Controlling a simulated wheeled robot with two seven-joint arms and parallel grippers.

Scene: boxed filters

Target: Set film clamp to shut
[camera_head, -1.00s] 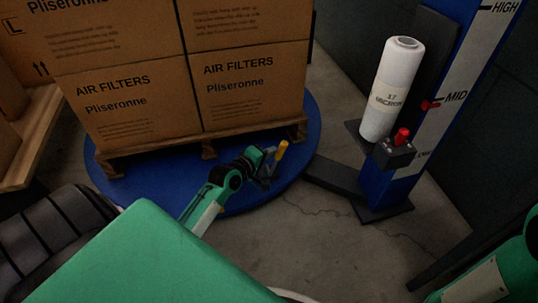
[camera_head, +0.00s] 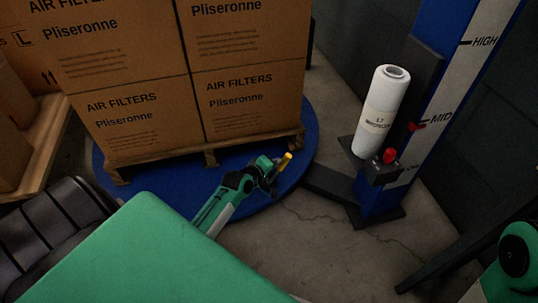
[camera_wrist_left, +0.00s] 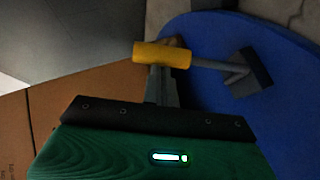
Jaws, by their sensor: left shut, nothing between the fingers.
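The film clamp shows at the front edge of the blue turntable (camera_head: 106,174). Its yellow handle (camera_head: 285,162) leans up to the right. In the left wrist view, the yellow grip (camera_wrist_left: 160,55) sits on a grey bar that runs right to a dark block (camera_wrist_left: 250,72) over the blue disc. My left gripper (camera_head: 271,174) is shut and empty. Its fingertips (camera_wrist_left: 163,72) are right at the grip's near side; I cannot tell if they touch. In the head view the gripper largely hides the clamp's base. Only part of my right arm shows, without its gripper.
Boxes of air filters (camera_head: 130,115) stand on a wooden pallet (camera_head: 215,152) on the turntable. At right, a white film roll (camera_head: 383,108) stands beside a blue mast (camera_head: 374,200) with a red knob (camera_head: 390,156). Another loaded pallet is at left.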

